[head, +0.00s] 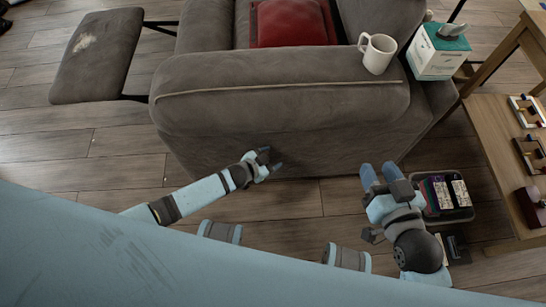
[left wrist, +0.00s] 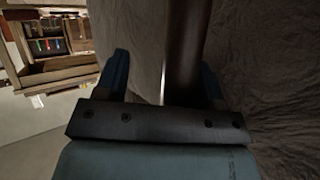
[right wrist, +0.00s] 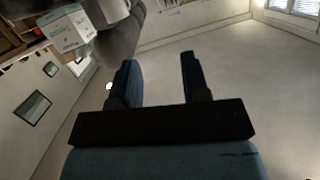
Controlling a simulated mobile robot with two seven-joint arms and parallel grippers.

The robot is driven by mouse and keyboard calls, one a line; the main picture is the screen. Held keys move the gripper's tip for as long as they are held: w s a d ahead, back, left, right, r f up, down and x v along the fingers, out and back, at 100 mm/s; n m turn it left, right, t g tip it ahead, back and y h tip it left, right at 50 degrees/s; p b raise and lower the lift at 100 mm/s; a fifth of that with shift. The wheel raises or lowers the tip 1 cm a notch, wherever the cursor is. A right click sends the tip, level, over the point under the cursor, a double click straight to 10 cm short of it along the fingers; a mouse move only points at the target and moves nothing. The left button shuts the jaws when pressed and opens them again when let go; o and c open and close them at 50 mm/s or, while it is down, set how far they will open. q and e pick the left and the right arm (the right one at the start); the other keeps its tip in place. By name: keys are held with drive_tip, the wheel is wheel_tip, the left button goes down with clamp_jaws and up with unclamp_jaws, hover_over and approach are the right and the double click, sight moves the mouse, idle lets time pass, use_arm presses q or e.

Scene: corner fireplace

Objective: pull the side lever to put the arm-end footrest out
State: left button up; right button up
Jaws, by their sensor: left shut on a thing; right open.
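The grey armchair (head: 285,110) stands side-on in the head view. Its footrest (head: 97,57), a grey pad with a pale worn patch, is out at the left on dark struts, apart from the seat. My left gripper (head: 265,163) is low against the chair's side. In the left wrist view, the dark side lever (left wrist: 184,45) runs between the fingers of my left gripper (left wrist: 163,78), which is shut on it. In the head view the lever is mostly hidden by the gripper. My right gripper (head: 379,174) is open and empty, beside the chair's lower right side.
A white mug (head: 377,53) stands on the chair arm, with a tissue box (head: 437,50) beside it. A red cushion (head: 290,22) lies on the seat. A bin of packages (head: 447,215) is on the floor by my right gripper. A wooden table (head: 490,135) stands at right.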

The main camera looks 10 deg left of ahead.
use_arm(q)
drive_tip(key=p+v, duration=0.3)
drive_tip(key=v, duration=0.9)
drive_tip(key=shift+s+r+p, duration=0.2)
drive_tip(key=shift+s+p, duration=0.15)
use_arm(e)
drive_tip(key=shift+s+d+f+g+h, duration=0.35)
drive_tip(key=shift+d+f+g, duration=0.05)
drive_tip(key=shift+f, duration=0.3)
drive_tip(key=shift+s+d+f+g+h, duration=0.3)
drive_tip(key=shift+s+d+f+g, duration=0.15)
drive_tip(key=shift+f, duration=0.25)
drive_tip(key=shift+s+d+f+g+h, duration=0.3)
drive_tip(key=shift+d+f+g+h, duration=0.1)
drive_tip(key=shift+f, duration=0.3)
use_arm(q)
drive_tip(key=shift+a, duration=0.1)
